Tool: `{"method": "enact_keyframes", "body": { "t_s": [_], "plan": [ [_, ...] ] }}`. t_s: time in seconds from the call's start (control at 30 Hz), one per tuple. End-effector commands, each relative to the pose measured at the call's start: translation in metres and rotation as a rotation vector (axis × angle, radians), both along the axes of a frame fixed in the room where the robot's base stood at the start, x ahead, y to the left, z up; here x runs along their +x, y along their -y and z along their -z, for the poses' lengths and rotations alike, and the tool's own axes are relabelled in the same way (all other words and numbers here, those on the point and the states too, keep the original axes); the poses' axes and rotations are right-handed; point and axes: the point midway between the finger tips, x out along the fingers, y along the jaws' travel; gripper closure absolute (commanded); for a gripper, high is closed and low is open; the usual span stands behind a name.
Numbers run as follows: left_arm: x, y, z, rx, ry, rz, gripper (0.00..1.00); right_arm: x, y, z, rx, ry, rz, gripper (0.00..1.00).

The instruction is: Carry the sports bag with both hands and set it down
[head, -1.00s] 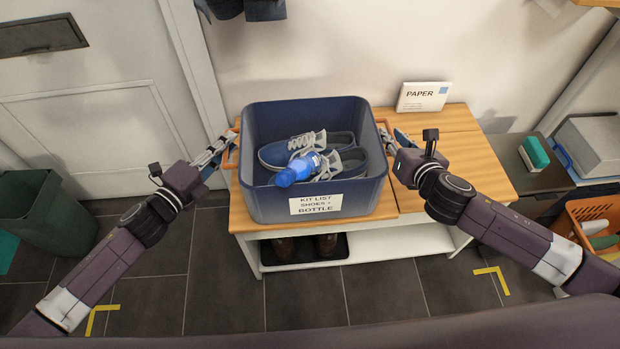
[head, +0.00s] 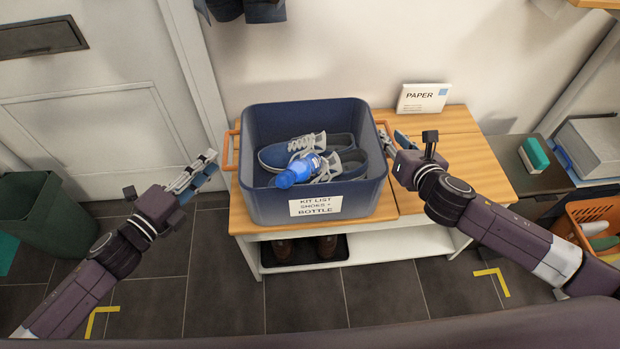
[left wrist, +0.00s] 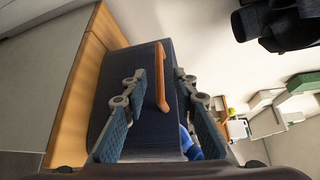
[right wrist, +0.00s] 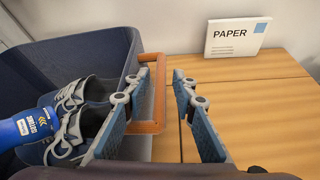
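The sports bag is a dark blue open-topped tub (head: 270,205) with orange side handles and a "KIT LIST SHOES + BOTTLE" label. It stands upright on the wooden bench (head: 410,203). Blue shoes (head: 335,165) and a blue bottle (head: 296,170) lie inside. My left gripper (head: 207,165) is open and empty, left of the left handle (head: 230,150) and apart from it. That handle shows beyond the open fingers in the left wrist view (left wrist: 160,77). My right gripper (right wrist: 162,90) is open at the right handle (right wrist: 154,125), which shows between its fingers; I cannot tell whether they touch.
A white "PAPER" box (head: 423,97) stands on the bench against the wall. Shoes sit on the shelf below. An orange basket (head: 590,220) is at the right, a dark green bin (head: 45,215) at the left. Yellow corner marks lie on the floor.

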Motion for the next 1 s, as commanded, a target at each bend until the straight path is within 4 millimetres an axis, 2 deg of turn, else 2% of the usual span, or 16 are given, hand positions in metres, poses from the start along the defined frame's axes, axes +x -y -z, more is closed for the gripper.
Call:
{"method": "enact_keyframes", "body": {
  "t_s": [0.27, 0.37, 0.7, 0.83, 1.0],
  "plan": [
    [-0.008, -0.005, -0.002, 0.001, 0.002, 0.001, 0.74, -0.007, -0.001, -0.001, 0.001, -0.002, -0.005, 0.73],
    [-0.008, -0.005, -0.002, 0.001, 0.002, 0.001, 0.74, -0.019, 0.001, -0.006, 0.0, -0.003, -0.005, 0.73],
    [-0.007, -0.005, -0.002, 0.0, 0.001, 0.001, 0.74, -0.082, 0.009, -0.031, -0.002, -0.004, -0.004, 0.73],
    [-0.007, -0.004, -0.001, 0.001, 0.0, 0.001, 0.74, -0.099, 0.012, -0.038, -0.002, -0.003, -0.001, 0.73],
    [-0.007, -0.004, -0.001, 0.0, 0.001, 0.001, 0.74, -0.11, 0.013, -0.044, 0.0, -0.001, 0.0, 0.73]
  ]
}}
